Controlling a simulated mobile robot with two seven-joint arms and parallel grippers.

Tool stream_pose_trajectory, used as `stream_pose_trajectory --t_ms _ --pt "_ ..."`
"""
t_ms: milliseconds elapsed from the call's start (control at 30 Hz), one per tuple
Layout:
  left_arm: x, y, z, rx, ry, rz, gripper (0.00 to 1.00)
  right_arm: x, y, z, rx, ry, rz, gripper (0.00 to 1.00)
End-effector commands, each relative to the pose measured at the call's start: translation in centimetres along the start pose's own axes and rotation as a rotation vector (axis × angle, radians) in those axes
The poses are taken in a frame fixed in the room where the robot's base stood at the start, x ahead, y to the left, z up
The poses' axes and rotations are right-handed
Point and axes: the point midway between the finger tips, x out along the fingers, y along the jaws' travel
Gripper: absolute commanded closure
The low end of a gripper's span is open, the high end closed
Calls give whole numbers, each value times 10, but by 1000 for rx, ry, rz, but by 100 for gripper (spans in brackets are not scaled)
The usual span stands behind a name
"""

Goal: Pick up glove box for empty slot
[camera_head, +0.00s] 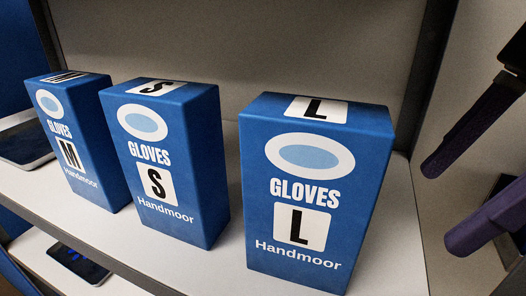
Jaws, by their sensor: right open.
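Three blue Handmoor glove boxes stand upright on a white shelf (185,262). The M glove box (85,150) is at the left, the S glove box (165,165) is beside it, and the L glove box (310,190) is at the right, largest in the view. A narrow strip of bare shelf shows between the S and L boxes. My right gripper (442,205), with dark purple fingers, is at the right edge, apart from the L box. It is open with nothing between its fingers. My left gripper is not in view.
A dark shelf post (428,75) rises behind the L box, towards the right. Bare shelf shows right of the L box.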

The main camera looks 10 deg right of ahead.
Motion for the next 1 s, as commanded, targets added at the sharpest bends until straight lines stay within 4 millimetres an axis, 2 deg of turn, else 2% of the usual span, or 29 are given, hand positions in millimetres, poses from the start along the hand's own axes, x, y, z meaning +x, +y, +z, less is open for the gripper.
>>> stream_pose_trajectory --t_ms 33,200,533,800,1000 --pt "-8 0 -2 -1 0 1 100 0 -1 -12 -5 4 -4 0" --pt "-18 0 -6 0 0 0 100 11 -1 -37 -3 2 -3 0" --pt "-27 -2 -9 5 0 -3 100 22 0 -58 -1 1 -1 0" --pt "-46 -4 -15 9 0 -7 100 36 -1 -98 -2 1 -2 0" --pt "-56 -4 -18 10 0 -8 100 51 0 -98 0 -3 0 0"
